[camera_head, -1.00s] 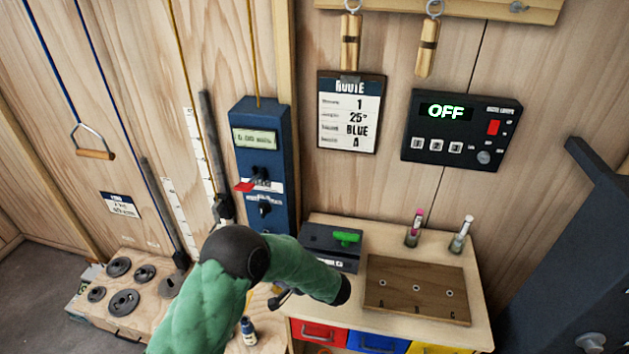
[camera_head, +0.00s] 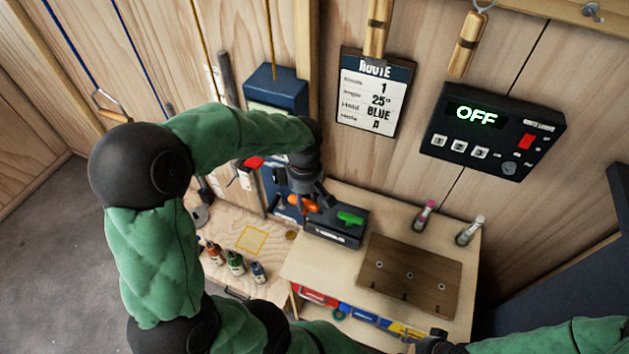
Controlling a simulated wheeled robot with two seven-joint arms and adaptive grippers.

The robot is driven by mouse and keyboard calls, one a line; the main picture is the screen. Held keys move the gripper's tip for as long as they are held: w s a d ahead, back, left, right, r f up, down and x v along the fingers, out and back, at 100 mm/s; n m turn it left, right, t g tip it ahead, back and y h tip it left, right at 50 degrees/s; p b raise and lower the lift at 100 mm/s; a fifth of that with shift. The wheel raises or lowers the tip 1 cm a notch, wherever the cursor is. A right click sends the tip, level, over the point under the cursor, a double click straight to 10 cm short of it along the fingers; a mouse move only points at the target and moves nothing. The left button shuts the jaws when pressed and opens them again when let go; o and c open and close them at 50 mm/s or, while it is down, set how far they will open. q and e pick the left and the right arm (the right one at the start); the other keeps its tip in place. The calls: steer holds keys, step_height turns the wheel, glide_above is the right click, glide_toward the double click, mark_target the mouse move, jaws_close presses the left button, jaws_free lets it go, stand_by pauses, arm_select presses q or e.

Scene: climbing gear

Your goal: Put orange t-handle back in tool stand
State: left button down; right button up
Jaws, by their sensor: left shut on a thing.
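The orange t-handle (camera_head: 303,204) is in the jaws of my left gripper (camera_head: 312,198), which is shut on it. They are at the left end of the black tool stand (camera_head: 338,238). I cannot tell whether its shaft is in the stand, because the gripper and the stand hide the lower part. A green t-handle (camera_head: 350,217) sits in the stand just to the right. My right arm comes in at the bottom right; its dark end (camera_head: 435,344) is at the picture's edge, and its jaw state cannot be made out.
The stand is on a wooden bench. A brown board (camera_head: 410,272) with holes lies to its right, and two small tubes (camera_head: 424,215) stand behind the board. Several small bottles (camera_head: 235,262) stand lower left. A blue wall unit (camera_head: 276,88) is behind my left forearm.

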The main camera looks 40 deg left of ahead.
arm_select(q)
steer(key=shift+w+r, duration=0.15)
steer(key=w+a+f, duration=0.1)
steer(key=w+f, duration=0.1)
steer(key=w, duration=0.3)
steer(key=w+a+f+b, duration=0.1)
steer(key=w+a+f, duration=0.1)
steer(key=w, duration=0.4)
steer(key=shift+w+a+f, duration=0.15)
steer(key=shift+a+f, duration=0.15)
steer(key=shift+f, duration=0.2)
step_height(320, 180, down, 15)
steer(key=b, duration=1.3)
steer(key=shift+f, duration=0.2)
steer(key=c, duration=0.8)
jaws_free()
